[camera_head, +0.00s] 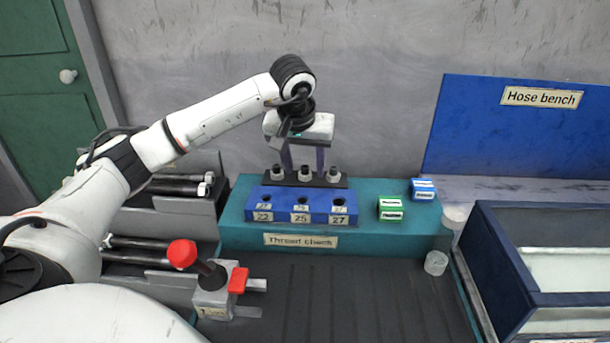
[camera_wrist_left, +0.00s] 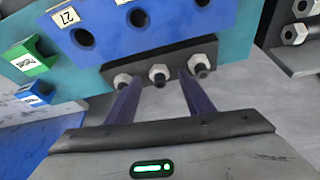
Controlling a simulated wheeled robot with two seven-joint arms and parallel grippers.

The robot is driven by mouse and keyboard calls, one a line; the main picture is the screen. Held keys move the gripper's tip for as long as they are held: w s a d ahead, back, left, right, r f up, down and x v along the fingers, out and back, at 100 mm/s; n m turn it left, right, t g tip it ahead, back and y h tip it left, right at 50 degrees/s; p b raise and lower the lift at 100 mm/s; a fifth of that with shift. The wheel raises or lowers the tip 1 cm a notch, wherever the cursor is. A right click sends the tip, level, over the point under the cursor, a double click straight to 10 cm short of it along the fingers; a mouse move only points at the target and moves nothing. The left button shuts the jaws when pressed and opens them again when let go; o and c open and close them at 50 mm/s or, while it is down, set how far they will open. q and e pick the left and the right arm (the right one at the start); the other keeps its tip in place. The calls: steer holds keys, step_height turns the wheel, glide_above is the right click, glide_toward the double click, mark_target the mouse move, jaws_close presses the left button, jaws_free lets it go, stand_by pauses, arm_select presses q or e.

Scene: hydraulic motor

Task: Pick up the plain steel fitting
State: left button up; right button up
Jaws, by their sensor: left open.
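Three similar grey steel fittings with dark tops stand in a row on a black strip (camera_head: 292,182) behind the blue gauge block. They are the left fitting (camera_head: 277,172), the middle fitting (camera_head: 305,174) and the right fitting (camera_head: 333,175); I cannot tell which is the plain one. My left gripper (camera_head: 304,166) is open, pointing down over the row. In the left wrist view the middle fitting (camera_wrist_left: 158,74) shows between the tips of my left gripper (camera_wrist_left: 159,80), with the other two outside them. Nothing is held. My right gripper is not in view.
The blue block (camera_head: 301,207), marked 22, 25 and 27, sits on the teal "Thread check" stand (camera_head: 360,240). Green (camera_head: 390,209) and blue (camera_head: 423,189) blocks sit to its right. A red-handled device (camera_head: 212,290) stands in front; a blue-walled bin (camera_head: 505,280) is at right.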

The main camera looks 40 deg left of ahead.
arm_select(q)
steer(key=shift+w+f, duration=0.1)
steer(key=shift+f, duration=0.1)
steer(key=shift+r, duration=0.1)
steer(key=c, duration=1.2)
